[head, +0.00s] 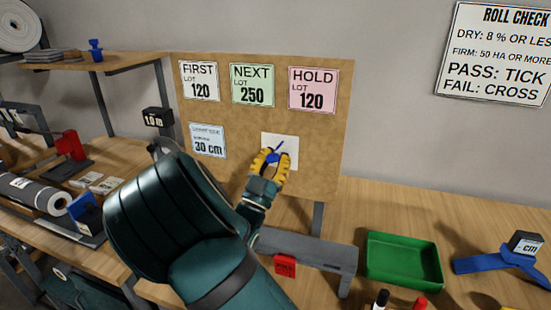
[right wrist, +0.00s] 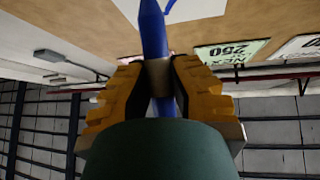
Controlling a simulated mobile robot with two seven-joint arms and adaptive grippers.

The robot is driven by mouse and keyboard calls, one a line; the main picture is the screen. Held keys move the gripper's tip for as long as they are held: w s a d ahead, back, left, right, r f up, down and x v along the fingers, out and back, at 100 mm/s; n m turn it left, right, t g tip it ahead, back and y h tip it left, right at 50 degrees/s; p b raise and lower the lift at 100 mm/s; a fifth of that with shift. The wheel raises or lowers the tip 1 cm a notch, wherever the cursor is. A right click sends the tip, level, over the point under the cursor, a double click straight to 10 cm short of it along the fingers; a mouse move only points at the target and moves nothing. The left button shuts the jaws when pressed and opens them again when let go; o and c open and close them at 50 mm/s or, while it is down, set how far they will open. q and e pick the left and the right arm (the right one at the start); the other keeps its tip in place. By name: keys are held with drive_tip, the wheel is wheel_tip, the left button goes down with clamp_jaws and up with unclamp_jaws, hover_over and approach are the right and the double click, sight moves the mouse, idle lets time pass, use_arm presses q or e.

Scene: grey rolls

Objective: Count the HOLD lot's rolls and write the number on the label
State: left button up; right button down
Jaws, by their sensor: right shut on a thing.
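My right gripper (head: 270,165), with yellow fingers, is shut on a blue pen (head: 273,157) in front of a white label (head: 288,143) on the brown board. The right wrist view shows the pen (right wrist: 154,35) upright between the fingers (right wrist: 160,85), its upper end over the white label (right wrist: 195,9). A short blue line shows on the label beside the pen. The pink HOLD card (head: 313,90) reads LOT 120 and hangs above the label. A grey roll (head: 30,192) lies on the left bench; its lot cannot be told. My left gripper is out of view.
The board also bears a FIRST card (head: 200,80), a NEXT card (head: 252,84) and a 30 cm card (head: 208,141). A green tray (head: 403,262) and a blue tool (head: 495,262) are at right. A red tag (head: 285,265) is below the board.

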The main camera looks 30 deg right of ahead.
drive_tip(key=shift+s+d, duration=0.25)
drive_tip(key=shift+a, duration=0.1)
idle(0.4)
drive_tip(key=shift+s+a, duration=1)
drive_tip(key=shift+a, duration=0.1)
